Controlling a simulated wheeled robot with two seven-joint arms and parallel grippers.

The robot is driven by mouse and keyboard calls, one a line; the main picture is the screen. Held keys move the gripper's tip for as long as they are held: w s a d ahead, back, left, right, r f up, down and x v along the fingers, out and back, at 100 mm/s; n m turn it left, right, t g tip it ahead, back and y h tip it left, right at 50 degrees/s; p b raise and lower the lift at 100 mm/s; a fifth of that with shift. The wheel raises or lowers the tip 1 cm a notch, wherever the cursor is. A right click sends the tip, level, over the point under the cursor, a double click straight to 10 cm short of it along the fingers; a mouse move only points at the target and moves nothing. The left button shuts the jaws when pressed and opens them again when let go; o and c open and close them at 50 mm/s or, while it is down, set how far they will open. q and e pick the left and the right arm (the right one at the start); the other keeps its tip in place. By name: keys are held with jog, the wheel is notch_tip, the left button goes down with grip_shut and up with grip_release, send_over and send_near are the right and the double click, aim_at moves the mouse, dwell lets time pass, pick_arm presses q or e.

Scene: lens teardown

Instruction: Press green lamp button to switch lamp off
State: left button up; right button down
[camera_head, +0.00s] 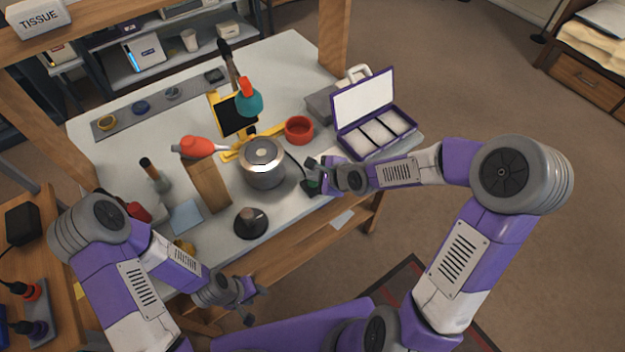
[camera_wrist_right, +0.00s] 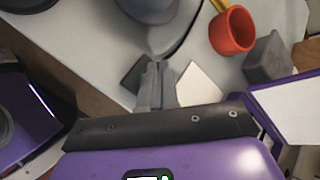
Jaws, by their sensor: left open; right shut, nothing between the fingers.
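In the right wrist view the dark box (camera_wrist_right: 132,78) lies at the fingertips, which mostly hide the button. My right gripper (camera_head: 314,174) is shut and empty, with its tips over or at the box; I cannot tell whether they touch the button. A dark cable runs from the box toward a grey metal cylinder (camera_head: 262,166). My left gripper (camera_head: 254,303) is open and empty, in front of the table.
A red cup (camera_head: 299,130) and an open purple case (camera_head: 350,142) stand behind and right of the right gripper. A dark cone-shaped piece (camera_head: 250,222), a wooden block (camera_head: 208,186) and a red squeeze bulb (camera_head: 197,146) are to the left.

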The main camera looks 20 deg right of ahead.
aim_at(315, 183)
jog(key=shift+f, duration=0.15)
jog(key=shift+f, duration=0.3)
dwell(0.6)
jog(key=shift+r+p, duration=0.45)
notch_tip(315, 183, up, 6)
jog(key=p, duration=0.6)
